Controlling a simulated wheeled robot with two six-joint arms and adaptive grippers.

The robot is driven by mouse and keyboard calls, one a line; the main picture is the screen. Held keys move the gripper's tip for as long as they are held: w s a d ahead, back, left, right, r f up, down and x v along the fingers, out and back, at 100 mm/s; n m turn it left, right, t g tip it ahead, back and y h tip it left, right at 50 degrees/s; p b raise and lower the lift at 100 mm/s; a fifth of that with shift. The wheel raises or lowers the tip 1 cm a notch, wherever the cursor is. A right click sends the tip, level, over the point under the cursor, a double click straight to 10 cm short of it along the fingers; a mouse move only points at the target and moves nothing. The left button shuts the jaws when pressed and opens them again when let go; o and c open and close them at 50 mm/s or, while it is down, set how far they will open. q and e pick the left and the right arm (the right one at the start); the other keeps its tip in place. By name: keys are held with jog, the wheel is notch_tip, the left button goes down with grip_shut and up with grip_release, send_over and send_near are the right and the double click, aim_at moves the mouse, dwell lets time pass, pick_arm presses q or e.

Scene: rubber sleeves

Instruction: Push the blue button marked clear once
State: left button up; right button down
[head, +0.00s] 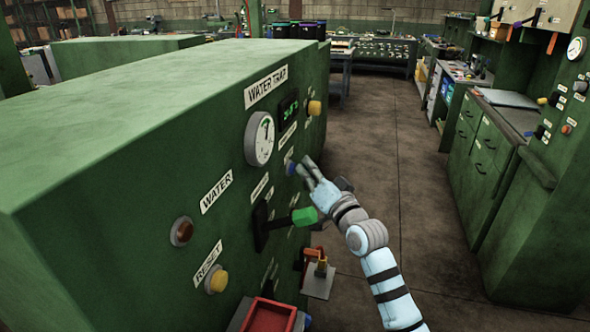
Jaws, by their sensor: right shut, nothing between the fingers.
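The blue button (290,167) sits on the side panel of the green machine (150,160), below and right of the round gauge. A small white label is just above it, too small to read. My right gripper (306,171) is shut and empty, with its fingertips right at the button's outer side. The fingertips partly overlap the button, and I cannot tell whether they touch it or press it in. My left gripper is not in view.
A green-handled lever (304,216) juts from the panel just below my right gripper. A yellow button (314,107), an amber button (182,231) and a yellow reset button (217,281) are nearby. A red tray (268,315) sticks out below. The aisle floor (385,150) is clear.

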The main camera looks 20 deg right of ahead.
dwell(0.5)
jog(key=shift+s+d+p, duration=0.3)
jog(key=shift+s+d, duration=0.15)
jog(key=shift+d, duration=0.1)
jog(key=s+d, duration=0.1)
jog(key=d, duration=0.1)
jog(key=s+d+p, duration=0.1)
jog(key=s+d, duration=0.1)
dwell(0.4)
dwell(0.6)
